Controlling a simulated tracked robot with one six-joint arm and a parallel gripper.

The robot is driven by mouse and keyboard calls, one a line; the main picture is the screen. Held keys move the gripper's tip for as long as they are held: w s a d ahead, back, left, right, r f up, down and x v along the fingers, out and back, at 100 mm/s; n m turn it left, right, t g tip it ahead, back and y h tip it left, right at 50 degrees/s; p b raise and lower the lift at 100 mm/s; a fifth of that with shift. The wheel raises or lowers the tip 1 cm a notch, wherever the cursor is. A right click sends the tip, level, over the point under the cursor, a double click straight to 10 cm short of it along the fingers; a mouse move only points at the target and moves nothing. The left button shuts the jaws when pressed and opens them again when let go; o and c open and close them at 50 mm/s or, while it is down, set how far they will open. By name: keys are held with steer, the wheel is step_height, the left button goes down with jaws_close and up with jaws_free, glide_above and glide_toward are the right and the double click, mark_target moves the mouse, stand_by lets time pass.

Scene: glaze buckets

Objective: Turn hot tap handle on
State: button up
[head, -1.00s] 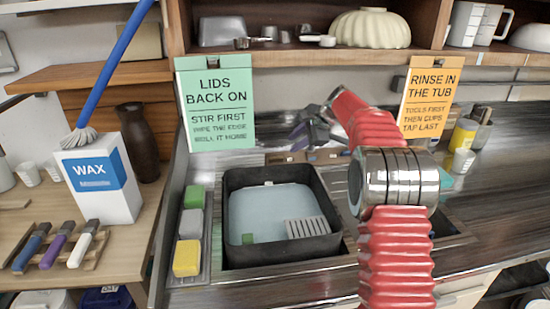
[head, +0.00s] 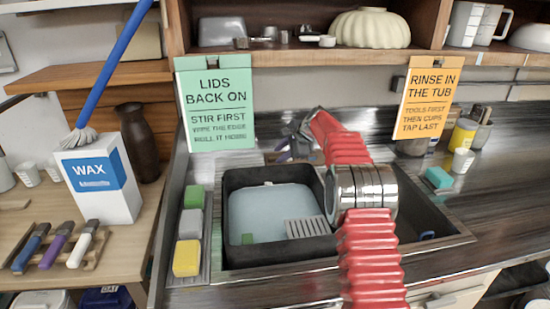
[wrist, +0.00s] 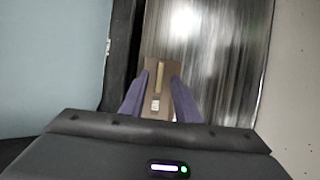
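My gripper (head: 288,146) is at the back of the sink, mostly hidden behind my red arm in the head view. In the wrist view my gripper (wrist: 160,77) shows two purple fingers standing apart. A brown piece with a gold strip and a small white mark (wrist: 157,82) shows between and just beyond the fingers. I cannot tell whether it is the hot tap handle or whether the fingers touch it. A brown strip also shows behind the tub in the head view (head: 277,157). No tap spout or handle is clearly visible there.
A black tub (head: 284,249) with pale blue water and a grate sits in the steel sink (head: 455,231). A green sign (head: 215,105) and an orange sign (head: 427,100) hang behind. Sponges (head: 187,257) line the left edge. A teal block (head: 438,177) lies on the right counter.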

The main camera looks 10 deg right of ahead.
mark_target(275, 158)
steer(key=shift+x, duration=1.7)
steer(key=shift+c, duration=0.6)
jaws_close()
